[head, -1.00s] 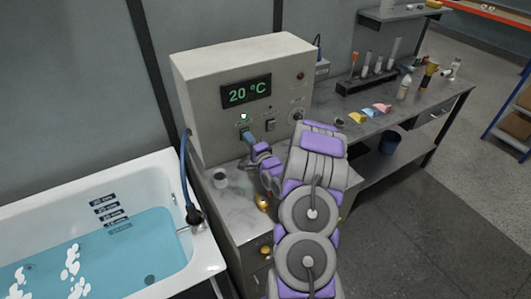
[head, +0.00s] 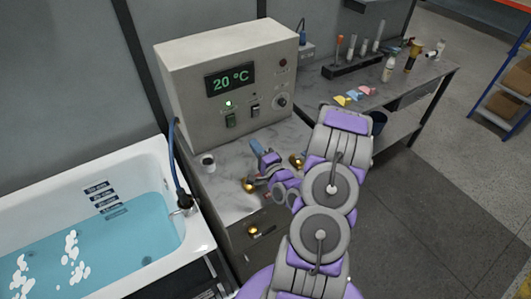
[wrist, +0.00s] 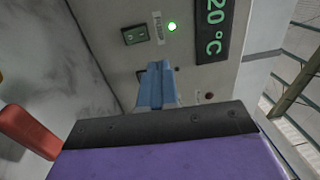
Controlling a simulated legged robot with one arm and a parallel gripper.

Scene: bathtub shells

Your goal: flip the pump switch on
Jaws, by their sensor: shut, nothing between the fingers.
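The grey control box (head: 180,75) stands on the bench, its display (head: 230,80) reading 20 °C. Under the display a green lamp (head: 228,103) is lit above the left switch (head: 230,120). A second switch (head: 255,110) sits to its right, beside a round knob (head: 281,102). The labels are too small to read, so I cannot tell which switch is the pump's. My gripper (head: 257,147) is shut and empty, below and in front of the panel, apart from the switches. In the wrist view its blue fingers (wrist: 155,85) point at the panel, with one switch (wrist: 135,34) and the lit lamp (wrist: 172,27) beyond.
Brass-coloured pieces (head: 250,185) are near my arm. The water-filled bathtub (head: 150,165) is at left, with a blue hose (head: 172,150). A side bench (head: 400,85) at right holds a tube rack.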

